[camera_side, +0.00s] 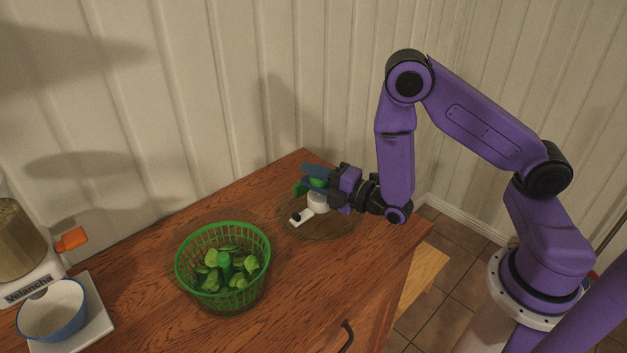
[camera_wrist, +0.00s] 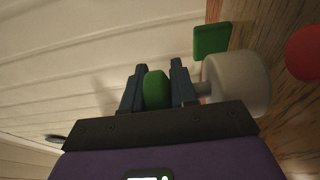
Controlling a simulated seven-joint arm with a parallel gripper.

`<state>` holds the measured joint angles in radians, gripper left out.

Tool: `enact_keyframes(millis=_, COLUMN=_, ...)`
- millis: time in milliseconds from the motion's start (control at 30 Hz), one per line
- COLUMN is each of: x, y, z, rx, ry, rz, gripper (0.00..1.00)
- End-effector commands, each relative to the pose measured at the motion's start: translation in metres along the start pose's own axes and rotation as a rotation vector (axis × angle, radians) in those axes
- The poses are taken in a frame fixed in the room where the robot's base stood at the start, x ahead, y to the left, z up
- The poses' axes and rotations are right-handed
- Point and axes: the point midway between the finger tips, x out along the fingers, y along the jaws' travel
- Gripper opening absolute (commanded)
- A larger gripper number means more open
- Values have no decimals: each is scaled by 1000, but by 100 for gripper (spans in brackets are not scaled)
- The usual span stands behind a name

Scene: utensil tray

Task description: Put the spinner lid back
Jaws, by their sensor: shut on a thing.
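The spinner lid (camera_side: 340,222) is a clear round disc at the right of the counter, with a white hub and a white crank arm (camera_side: 305,216) on top. My gripper (camera_side: 314,181) reaches in sideways from the right above the lid and is shut on its green knob. In the wrist view, the green knob (camera_wrist: 156,92) sits between the two dark fingers of my gripper (camera_wrist: 158,78); a white cylinder (camera_wrist: 238,82) is just right of them. I cannot tell whether the lid touches the counter. The spinner's green basket (camera_side: 222,232), holding green leaves, stands uncovered in a clear bowl to the left.
The wooden counter (camera_side: 315,290) is clear in front. The panelled wall (camera_side: 200,100) rises close behind.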

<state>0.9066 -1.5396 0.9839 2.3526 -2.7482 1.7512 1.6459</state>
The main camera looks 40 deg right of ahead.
Motion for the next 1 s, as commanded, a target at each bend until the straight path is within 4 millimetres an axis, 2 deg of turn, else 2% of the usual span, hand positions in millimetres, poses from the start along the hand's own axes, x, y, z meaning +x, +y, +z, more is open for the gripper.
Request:
enact_keyframes(millis=133, x=0, y=-10, z=0, rx=0, ry=0, rz=3, gripper=0)
enact_keyframes(millis=533, x=0, y=-13, z=0, rx=0, ry=0, rz=2, gripper=0)
enact_keyframes(millis=567, x=0, y=-14, z=0, rx=0, ry=0, rz=0, gripper=30)
enact_keyframes(millis=633, x=0, y=-13, z=0, rx=0, ry=0, rz=1, gripper=53)
enact_keyframes(millis=1000, x=0, y=-10, z=0, rx=0, ry=0, rz=2, gripper=53)
